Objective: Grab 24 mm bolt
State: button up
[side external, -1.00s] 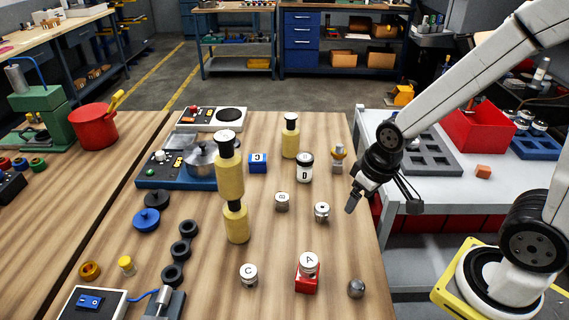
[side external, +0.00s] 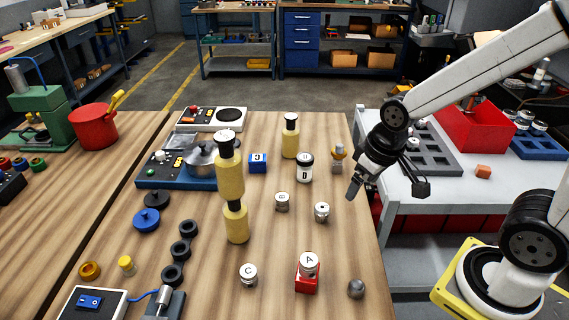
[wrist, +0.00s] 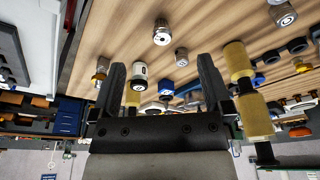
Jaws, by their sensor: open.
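No label or size marking in view tells me which piece is the 24 mm bolt. Short silver cylindrical pieces stand apart on the wooden table (side external: 340,245). One has a dark mark on top (side external: 321,211) and shows also in the wrist view (wrist: 161,34). Others are marked B (side external: 282,201), C (side external: 248,274) and A (side external: 309,263), the last on a red block. A dark grey rounded piece (side external: 356,288) is near the front. My gripper (side external: 354,190) is open and empty above the table's right edge; its spread fingers show in the wrist view (wrist: 161,75).
Stacked yellow cylinders with black necks (side external: 229,175) stand mid-table. A white D jar (side external: 305,167), blue block (side external: 258,162) and orange-topped grey piece (side external: 338,157) stand farther back. A white side table with a red bin (side external: 475,130) is right. Bare wood lies around the silver pieces.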

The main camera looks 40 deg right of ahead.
jog(key=r, duration=0.1)
jog(key=m+t+y, duration=0.5)
jog(key=m+y, duration=0.6)
jog(key=m, duration=1.4)
send_over(343, 149)
jog(key=s+d, duration=0.2)
jog(key=d, duration=0.3)
notch_tip(343, 149, down, 10)
jog(key=shift+a+f, duration=0.15)
jog(key=shift+f, duration=0.05)
jog(key=shift+x, duration=1.3)
jog(key=shift+a, duration=0.1)
